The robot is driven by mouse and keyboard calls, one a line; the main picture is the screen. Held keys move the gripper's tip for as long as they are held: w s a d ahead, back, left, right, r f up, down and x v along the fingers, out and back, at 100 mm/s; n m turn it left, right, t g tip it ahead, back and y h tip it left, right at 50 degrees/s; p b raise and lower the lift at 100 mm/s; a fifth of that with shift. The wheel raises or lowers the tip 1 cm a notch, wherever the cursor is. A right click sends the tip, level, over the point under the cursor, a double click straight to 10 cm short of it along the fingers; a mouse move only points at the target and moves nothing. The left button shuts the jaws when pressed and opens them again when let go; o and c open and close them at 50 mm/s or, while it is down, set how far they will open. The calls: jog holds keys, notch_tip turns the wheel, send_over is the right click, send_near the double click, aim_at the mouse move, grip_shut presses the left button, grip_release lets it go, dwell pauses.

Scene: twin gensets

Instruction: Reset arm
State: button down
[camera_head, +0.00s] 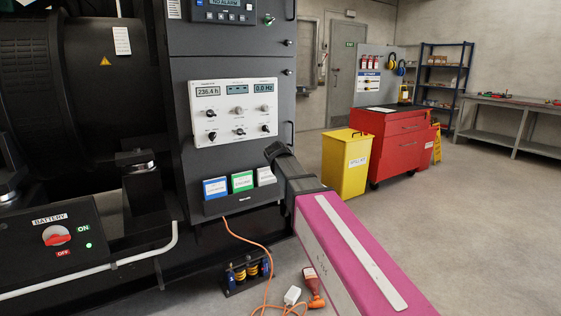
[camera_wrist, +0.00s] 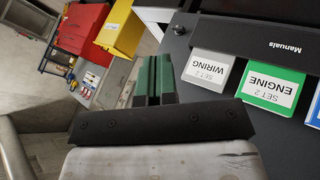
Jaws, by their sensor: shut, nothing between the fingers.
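My gripper (camera_head: 274,152) is at the end of the pink and grey arm in the head view, in front of the dark genset cabinet (camera_head: 182,105). The rack (camera_wrist: 260,34) shows there with a white "Wiring" manual (camera_wrist: 208,65) and a green "Engine" manual (camera_wrist: 272,84) to the right of the fingers. In the head view the gripper hides part of the cabinet's edge.
A yellow spill kit bin (camera_head: 345,164) and a red tool cabinet (camera_head: 385,145) stand behind the arm on the right. A battery box (camera_head: 62,236) with a red switch is at lower left. An orange cable (camera_head: 266,262) lies on the floor.

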jog(key=s+d+f+m+g+y, duration=0.1)
jog(key=s+d+f+g, duration=0.1)
jog(key=s+d+f, duration=0.3)
jog(key=s+d+f+m+g+y, duration=0.1)
jog(key=s+d+f, duration=0.4)
jog(key=s+f, duration=0.7)
jog(key=s+d+f+m+g+y, duration=0.1)
jog(key=s+d+f+g, duration=0.3)
jog(key=s+f, duration=0.5)
notch_tip(320, 180, down, 3)
jog(key=shift+d+f+m+y, duration=0.1)
jog(key=shift+d+m+y, duration=0.2)
jog(key=shift+d+m, duration=0.5)
jog(key=shift+s, duration=0.1)
